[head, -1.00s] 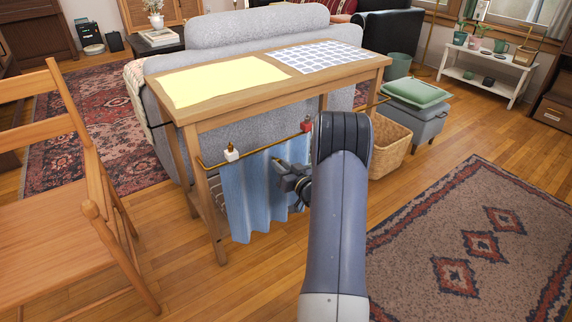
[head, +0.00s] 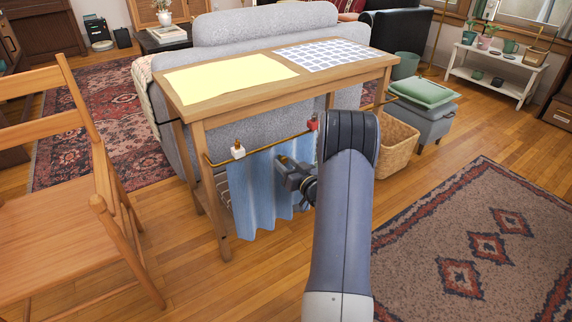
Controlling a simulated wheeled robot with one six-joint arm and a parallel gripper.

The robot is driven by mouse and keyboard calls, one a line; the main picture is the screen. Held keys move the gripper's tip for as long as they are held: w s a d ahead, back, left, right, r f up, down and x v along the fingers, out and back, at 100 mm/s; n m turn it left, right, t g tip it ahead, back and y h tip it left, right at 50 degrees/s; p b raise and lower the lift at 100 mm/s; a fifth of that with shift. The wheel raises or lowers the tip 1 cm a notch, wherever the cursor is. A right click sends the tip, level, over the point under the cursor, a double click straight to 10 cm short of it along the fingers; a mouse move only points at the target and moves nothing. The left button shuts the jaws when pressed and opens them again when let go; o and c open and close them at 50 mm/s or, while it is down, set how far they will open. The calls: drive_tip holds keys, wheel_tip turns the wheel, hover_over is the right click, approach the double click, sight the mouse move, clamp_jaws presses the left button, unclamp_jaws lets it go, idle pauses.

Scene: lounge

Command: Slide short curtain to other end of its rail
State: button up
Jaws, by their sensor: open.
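The short blue curtain (head: 250,196) hangs from a thin brass rail (head: 276,143) along the front of a wooden console table (head: 205,109). It hangs toward the left end of the rail in the head view. A white clip (head: 238,151) sits at the curtain's top left and a red one (head: 312,123) farther right on the rail. My gripper (head: 281,171) is open, in front of the curtain's right part. Whether it touches the cloth I cannot tell. My arm hides the middle of the rail and perhaps the curtain's right edge.
A wooden chair (head: 60,215) stands close at left. A wicker basket (head: 397,148) and a grey bin with a green cushion (head: 424,92) stand to the right of the table. A patterned rug (head: 480,240) covers the right floor. A grey sofa (head: 265,30) is behind the table.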

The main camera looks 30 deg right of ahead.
drive_tip(key=s+p, duration=0.2)
drive_tip(key=s, duration=0.8)
drive_tip(key=shift+s+d+p, duration=0.15)
drive_tip(key=shift+s+p, duration=0.15)
drive_tip(key=shift+s, duration=0.05)
drive_tip(key=w+b, duration=0.2)
drive_tip(key=w, duration=0.8)
drive_tip(key=shift+w+b, duration=0.3)
drive_tip(key=shift+b, duration=0.1)
drive_tip(key=shift+w, duration=0.15)
drive_tip(key=shift+d, duration=0.2)
